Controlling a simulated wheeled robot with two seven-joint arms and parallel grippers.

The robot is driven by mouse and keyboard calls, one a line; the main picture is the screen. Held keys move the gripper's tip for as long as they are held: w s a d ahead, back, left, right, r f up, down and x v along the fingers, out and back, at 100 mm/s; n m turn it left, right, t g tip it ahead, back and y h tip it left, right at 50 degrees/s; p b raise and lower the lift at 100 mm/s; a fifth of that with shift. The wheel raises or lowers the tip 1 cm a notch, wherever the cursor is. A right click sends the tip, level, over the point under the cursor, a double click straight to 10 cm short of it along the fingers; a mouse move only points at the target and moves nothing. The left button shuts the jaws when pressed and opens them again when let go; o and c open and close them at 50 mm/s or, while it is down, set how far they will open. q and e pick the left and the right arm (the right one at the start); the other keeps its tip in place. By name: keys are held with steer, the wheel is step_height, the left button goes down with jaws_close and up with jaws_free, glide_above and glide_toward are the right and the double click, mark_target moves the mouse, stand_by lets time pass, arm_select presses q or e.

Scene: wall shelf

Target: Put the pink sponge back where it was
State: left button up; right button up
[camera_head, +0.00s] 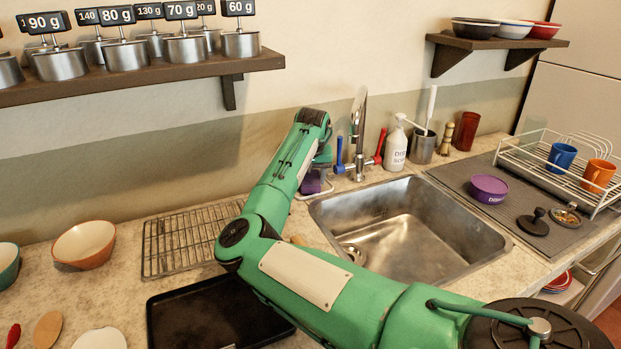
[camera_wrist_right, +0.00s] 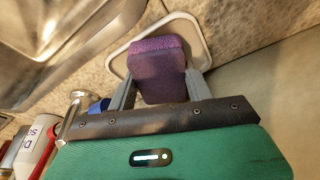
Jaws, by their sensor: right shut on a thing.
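The sponge (camera_wrist_right: 157,72) looks purple in both views. In the right wrist view it sits between the two fingers of my right gripper (camera_wrist_right: 160,92), which is shut on it. A small white dish (camera_wrist_right: 196,38) with rounded corners lies behind and around the sponge in that view. I cannot tell whether the sponge touches the dish. In the head view the sponge (camera_head: 311,183) shows at the back of the counter, left of the tap, partly hidden by my green right arm. My left gripper is not in view.
The sink (camera_head: 420,230) lies right of the dish. The tap (camera_head: 359,130) with blue and red handles and the soap bottle (camera_head: 396,147) stand close by. A wire rack (camera_head: 180,240) and black tray (camera_head: 200,325) are to the left.

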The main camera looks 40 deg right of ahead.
steer(key=o, duration=0.9)
steer(key=shift+f, duration=0.1)
steer(key=v, duration=1.2)
steer(key=shift+w, duration=0.1)
